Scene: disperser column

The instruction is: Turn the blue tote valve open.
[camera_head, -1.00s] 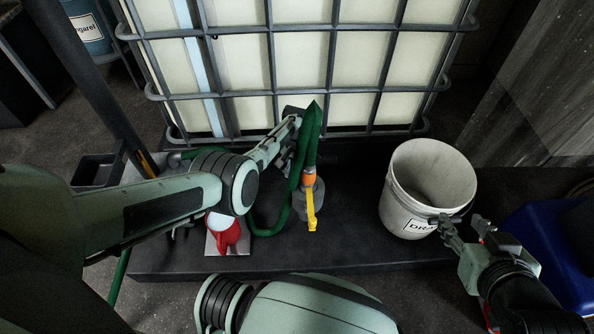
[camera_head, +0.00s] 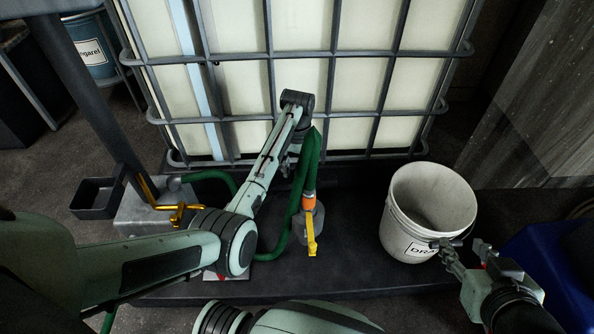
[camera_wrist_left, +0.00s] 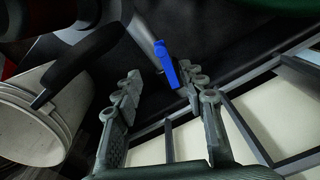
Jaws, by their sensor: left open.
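The blue valve handle (camera_wrist_left: 177,66) shows in the left wrist view, ahead of my open left gripper (camera_wrist_left: 165,83). It lies near the gap between the fingertips, closer to the right-hand finger; I cannot tell whether they touch. In the head view, my left arm reaches to the front of the caged white tote (camera_head: 237,90) and hides the blue handle and the left gripper. My right gripper (camera_head: 461,246) is beside the white bucket (camera_head: 400,225), its fingers apart near the bucket's right side.
A green hose (camera_head: 300,185) hangs beside my left wrist, ending in an orange fitting with a yellow lever (camera_head: 311,238). A grey box (camera_head: 150,205) with yellow pipework stands at left. A blue container (camera_head: 560,265) is at right. The dark platform (camera_head: 350,265) is clear between lever and bucket.

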